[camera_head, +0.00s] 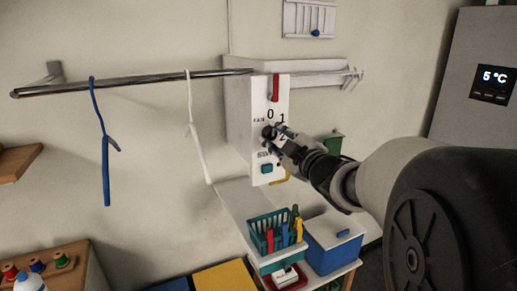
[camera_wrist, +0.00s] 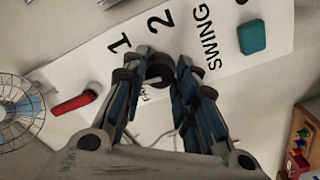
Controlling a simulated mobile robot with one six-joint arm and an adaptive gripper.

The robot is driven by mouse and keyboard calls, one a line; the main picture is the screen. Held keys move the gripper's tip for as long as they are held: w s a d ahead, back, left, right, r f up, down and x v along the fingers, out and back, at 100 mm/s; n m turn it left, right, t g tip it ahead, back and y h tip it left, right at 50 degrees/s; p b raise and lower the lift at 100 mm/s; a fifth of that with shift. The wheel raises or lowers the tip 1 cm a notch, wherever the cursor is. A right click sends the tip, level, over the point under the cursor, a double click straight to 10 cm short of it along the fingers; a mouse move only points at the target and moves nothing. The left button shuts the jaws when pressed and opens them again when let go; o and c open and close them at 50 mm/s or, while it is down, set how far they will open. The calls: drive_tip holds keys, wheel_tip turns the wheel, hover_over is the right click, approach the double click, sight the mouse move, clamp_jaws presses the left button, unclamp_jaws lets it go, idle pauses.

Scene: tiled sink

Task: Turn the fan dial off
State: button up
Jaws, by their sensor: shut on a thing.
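The fan dial (camera_wrist: 158,70) is a dark round knob on a white control panel (camera_head: 261,100) on the wall. The panel bears the marks FAN, 0, 1, 2 and SWING. My gripper (camera_head: 274,136) reaches the panel from the right in the head view. In the wrist view my gripper (camera_wrist: 157,78) has one finger on each side of the dial and is shut on it. The fingers cover part of the dial and its label, and I cannot tell which number it points to.
A red lever (camera_head: 276,88) sits at the panel's top and a teal button (camera_head: 267,168) below the dial. A rail with a blue hanger (camera_head: 105,150) and a white hanger runs left. Below stand a teal basket (camera_head: 276,255) and a blue box (camera_head: 330,247). A wire fan guard (camera_wrist: 16,110) shows left.

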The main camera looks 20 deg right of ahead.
drive_tip(key=shift+n+b, duration=0.5)
drive_tip(key=shift+n, duration=0.1)
drive_tip(key=shift+r, duration=0.1)
drive_tip(key=o, duration=1.1)
drive_tip(key=s, duration=0.7)
drive_tip(key=shift+s+d, duration=0.15)
drive_tip(key=shift+s, duration=0.1)
drive_tip(key=shift+w, duration=0.1)
